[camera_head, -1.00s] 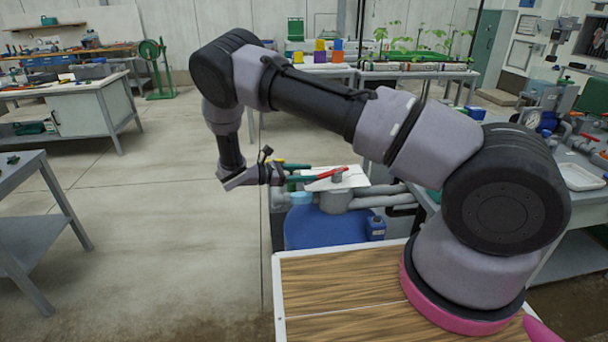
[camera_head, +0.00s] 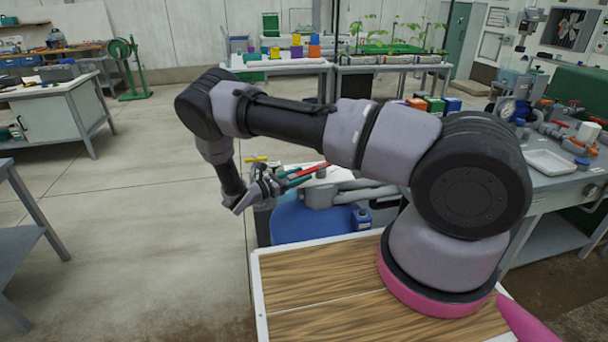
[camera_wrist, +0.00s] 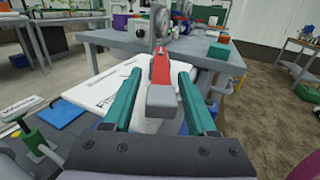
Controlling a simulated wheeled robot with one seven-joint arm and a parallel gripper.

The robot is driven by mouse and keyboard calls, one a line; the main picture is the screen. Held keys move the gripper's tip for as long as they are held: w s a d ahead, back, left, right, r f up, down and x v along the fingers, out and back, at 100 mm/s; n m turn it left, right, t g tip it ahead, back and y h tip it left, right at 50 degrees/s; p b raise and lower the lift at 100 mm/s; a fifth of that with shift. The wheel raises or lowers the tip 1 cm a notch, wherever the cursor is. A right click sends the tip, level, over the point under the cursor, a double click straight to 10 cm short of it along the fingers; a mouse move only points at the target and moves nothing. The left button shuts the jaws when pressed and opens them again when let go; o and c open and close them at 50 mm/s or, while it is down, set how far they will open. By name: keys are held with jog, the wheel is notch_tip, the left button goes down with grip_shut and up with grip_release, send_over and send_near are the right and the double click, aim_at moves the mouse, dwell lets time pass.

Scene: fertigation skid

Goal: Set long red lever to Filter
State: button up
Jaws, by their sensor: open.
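The long red lever (camera_head: 311,169) shows in the head view above a blue tank, at the tips of my gripper (camera_head: 290,177). In the wrist view the red lever (camera_wrist: 160,68) points away from the camera, with a grey block at its near end. My gripper (camera_wrist: 160,76) is open, with one green finger on each side of the lever. Gaps show beside the lever, and I cannot tell whether a finger touches it. A white plate (camera_wrist: 97,92) with dark markings lies to the left. I cannot read a Filter mark.
A blue tank (camera_head: 300,222) and grey pipes (camera_head: 362,188) stand below the lever. A yellow handle (camera_head: 255,158) is behind my gripper. A green-handled valve (camera_wrist: 31,136) is at lower left in the wrist view. The bench at right holds a white tray (camera_head: 550,163).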

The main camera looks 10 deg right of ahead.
jog(key=shift+x, duration=1)
jog(key=shift+c, duration=0.3)
grip_shut()
dwell(0.5)
